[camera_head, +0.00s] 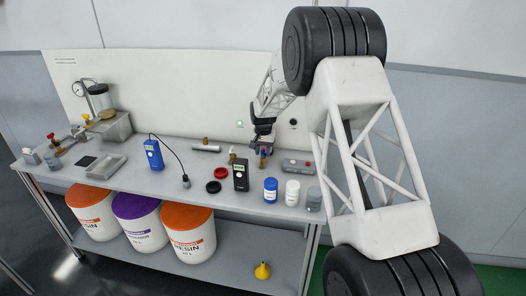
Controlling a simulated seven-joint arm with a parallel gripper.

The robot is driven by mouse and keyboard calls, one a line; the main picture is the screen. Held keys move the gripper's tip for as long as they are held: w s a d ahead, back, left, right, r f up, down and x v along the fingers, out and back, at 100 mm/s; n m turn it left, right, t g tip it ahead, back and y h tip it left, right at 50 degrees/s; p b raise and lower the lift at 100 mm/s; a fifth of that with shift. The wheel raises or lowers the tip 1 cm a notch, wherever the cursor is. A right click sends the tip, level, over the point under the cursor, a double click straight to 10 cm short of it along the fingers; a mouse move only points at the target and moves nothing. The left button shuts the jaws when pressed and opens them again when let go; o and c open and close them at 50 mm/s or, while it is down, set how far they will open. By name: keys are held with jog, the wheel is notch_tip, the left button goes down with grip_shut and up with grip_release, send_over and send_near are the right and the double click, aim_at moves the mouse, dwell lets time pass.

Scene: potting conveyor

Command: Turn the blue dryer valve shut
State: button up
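My gripper (263,143) is at the back of the bench, right of its middle, pointing down from my white arm. It is small and dark here, and I cannot tell whether its fingers are open or shut. A small blue part (263,160) with some brass colour shows right under the fingertips. It may be the blue dryer valve, and the gripper hides part of it. I cannot tell whether they touch or which way its handle is turned. A brass-coloured fitting (232,156) stands just left of it.
A blue meter (153,155) stands left. A vacuum chamber with gauge (98,96) is far left.

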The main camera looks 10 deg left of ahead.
grip_shut()
